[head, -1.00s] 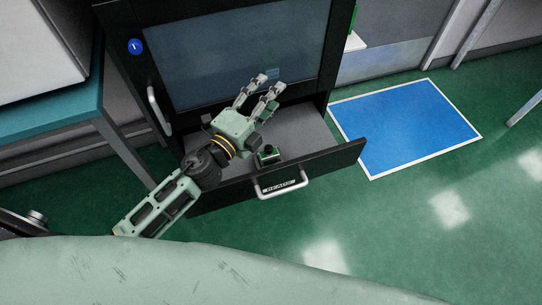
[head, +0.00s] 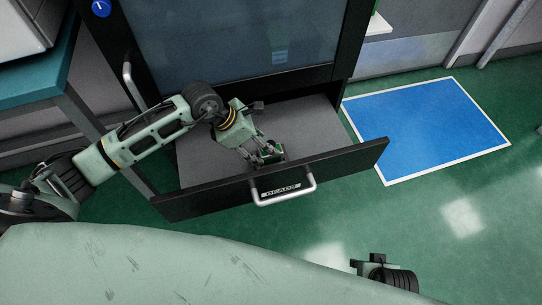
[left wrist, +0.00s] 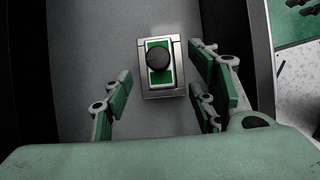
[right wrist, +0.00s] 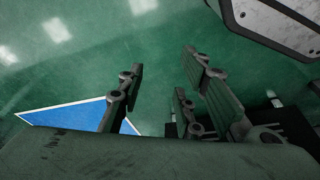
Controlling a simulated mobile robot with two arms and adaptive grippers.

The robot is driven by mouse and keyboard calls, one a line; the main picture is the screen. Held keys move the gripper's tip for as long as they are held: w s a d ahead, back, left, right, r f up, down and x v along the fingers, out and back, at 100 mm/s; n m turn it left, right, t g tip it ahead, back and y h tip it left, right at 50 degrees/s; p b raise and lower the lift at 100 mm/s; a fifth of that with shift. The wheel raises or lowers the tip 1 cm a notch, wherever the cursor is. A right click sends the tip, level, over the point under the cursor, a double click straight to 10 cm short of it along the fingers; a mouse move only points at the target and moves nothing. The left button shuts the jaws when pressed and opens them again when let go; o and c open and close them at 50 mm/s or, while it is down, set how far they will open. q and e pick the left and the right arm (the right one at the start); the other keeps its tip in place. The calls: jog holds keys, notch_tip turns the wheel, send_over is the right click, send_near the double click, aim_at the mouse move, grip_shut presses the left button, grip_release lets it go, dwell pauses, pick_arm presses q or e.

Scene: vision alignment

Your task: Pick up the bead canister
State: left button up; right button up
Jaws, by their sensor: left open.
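The bead canister (head: 269,154) is a small green box with a grey rim and a round black knob on top. It stands in the open drawer labelled BEADS (head: 212,199). In the left wrist view the canister (left wrist: 159,66) lies ahead of and between the fingers. My left gripper (head: 262,150) is open, reaching down into the drawer at the canister; the fingers (left wrist: 160,105) show apart from it on both sides in the wrist view. My right gripper (right wrist: 155,95) is open and empty above the green floor.
The drawer juts from a black cabinet with a dark glass front (head: 230,45). Its silver handle (head: 284,196) is at the front. A teal-topped table (head: 40,68) stands at the left. A blue floor mat (head: 428,128) and open green floor lie to the right.

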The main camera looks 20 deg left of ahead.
aim_at(268, 160)
pick_arm(q)
jog(key=x, duration=0.4)
jog(key=shift+w+d+r+b, duration=0.1)
jog(key=shift+d+r+b, duration=0.1)
jog(key=shift+b, duration=0.1)
jog(key=shift+w+d+f, duration=0.25)
jog(key=shift+f, duration=0.3)
pick_arm(e)
jog(key=r, duration=0.3)
jog(key=shift+w, duration=0.2)
pick_arm(q)
jog(key=shift+c, duration=0.4)
grip_shut()
